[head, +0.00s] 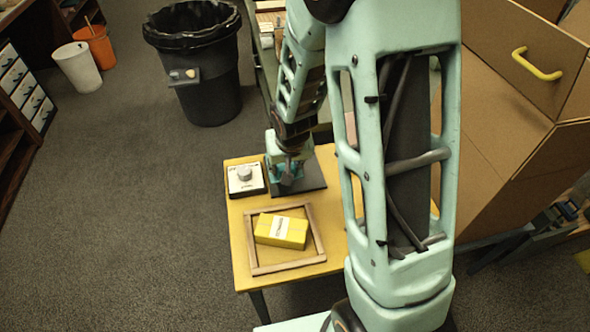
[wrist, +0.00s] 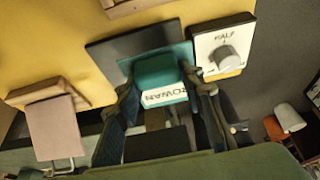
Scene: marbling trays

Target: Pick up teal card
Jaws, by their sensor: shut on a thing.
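The teal card (wrist: 158,70) is a thick teal block with a white label reading "ROWAN", seen in the wrist view. My gripper (wrist: 165,100) is shut on it, one dark finger on each side. A wider flat teal surface shows around the block's far end; I cannot tell whether it is part of it. A dark mat (wrist: 108,52) lies beside and beneath this area. In the head view my gripper (head: 288,178) is low over the dark mat (head: 313,177), and my arm hides most of the card there. I cannot tell whether the card touches the mat.
On the yellow table (head: 238,262), a white-topped knob box (head: 246,180) stands close left of my gripper. A wooden frame (head: 252,247) surrounds a yellow block (head: 281,231) in front. A black bin (head: 208,85) stands behind; cardboard boxes (head: 510,110) stand right.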

